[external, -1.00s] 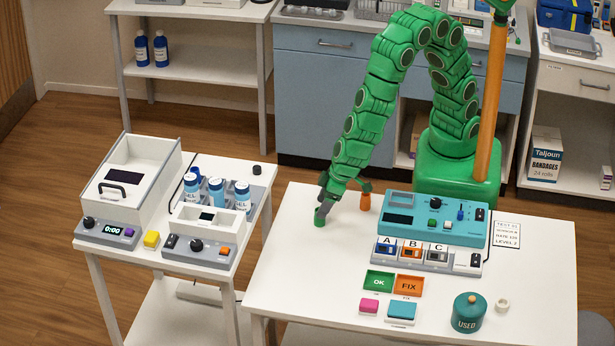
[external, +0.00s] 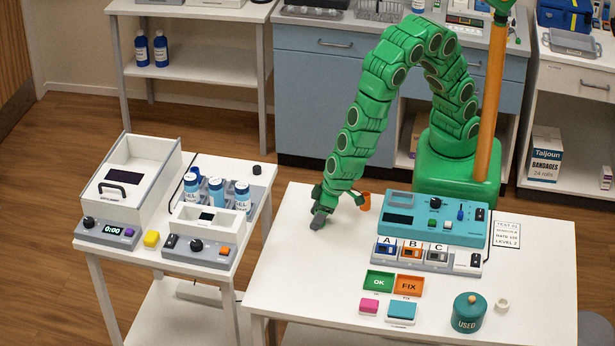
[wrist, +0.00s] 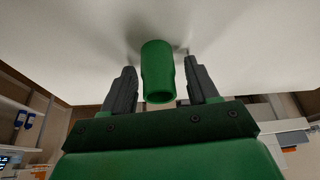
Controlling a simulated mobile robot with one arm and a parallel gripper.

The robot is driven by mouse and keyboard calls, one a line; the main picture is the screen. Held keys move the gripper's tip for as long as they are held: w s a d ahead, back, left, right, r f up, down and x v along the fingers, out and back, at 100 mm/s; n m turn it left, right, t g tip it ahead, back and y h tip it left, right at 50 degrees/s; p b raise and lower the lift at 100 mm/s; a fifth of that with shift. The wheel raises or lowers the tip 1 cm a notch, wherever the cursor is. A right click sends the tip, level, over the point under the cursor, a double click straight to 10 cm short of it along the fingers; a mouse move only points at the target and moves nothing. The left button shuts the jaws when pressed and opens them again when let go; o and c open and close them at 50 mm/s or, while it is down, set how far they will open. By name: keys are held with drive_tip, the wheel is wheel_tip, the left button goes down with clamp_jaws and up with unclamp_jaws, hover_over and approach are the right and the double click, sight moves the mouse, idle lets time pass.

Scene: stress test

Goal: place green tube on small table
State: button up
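The green tube (wrist: 158,72) stands against the white surface of the larger table in the wrist view, between my two dark fingers. A narrow gap shows on each side of it, so my gripper (wrist: 160,70) looks open around it. In the external view my gripper (external: 320,219) is down at the left part of the larger table (external: 290,270), and the green tube is hidden there. The smaller white table (external: 258,205) stands to the left, across a gap, and carries devices and bottles.
An orange tube (external: 364,202) stands close to the right of my gripper. A teal device (external: 455,222) is further right. The larger table's front left is clear.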

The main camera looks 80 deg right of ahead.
drive_tip(key=c, duration=1)
drive_tip(key=shift+r, duration=5)
drive_tip(key=w+d, duration=0.7)
drive_tip(key=d, duration=0.6)
drive_tip(key=w+d+f+m, duration=0.1)
drive_tip(key=w+d, duration=0.7)
drive_tip(key=d, duration=0.6)
drive_tip(key=w+d+f+m, duration=0.1)
drive_tip(key=w+d, duration=0.7)
drive_tip(key=d, duration=0.5)
drive_tip(key=shift+w+d+f+h, duration=0.1)
drive_tip(key=shift+d+f+h, duration=0.1)
drive_tip(key=shift+h, duration=0.2)
